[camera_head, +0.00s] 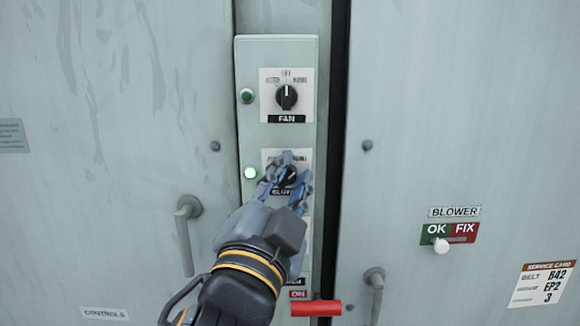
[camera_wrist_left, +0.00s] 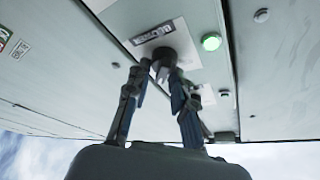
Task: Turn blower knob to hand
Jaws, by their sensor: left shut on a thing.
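The blower knob (camera_head: 288,176) is a black rotary knob on a white plate in the middle of the narrow grey control panel (camera_head: 248,120). My left gripper (camera_head: 289,178) reaches up from below and is shut on the knob, its fingers hiding most of it and part of the label. The left wrist view shows the knob (camera_wrist_left: 163,56) at the fingertips of the left gripper (camera_wrist_left: 160,72). The knob's pointer direction cannot be read. A green lamp (camera_head: 250,173) glows left of the knob. My right gripper is not in view.
The fan knob (camera_head: 286,97) sits above with its pointer up, beside a dark green lamp (camera_head: 247,96). A red handle (camera_head: 316,308) sticks out below right. Door handles (camera_head: 186,230) and (camera_head: 374,290) flank the panel. A blower OK/FIX sign (camera_head: 450,232) with a white knob is on the right door.

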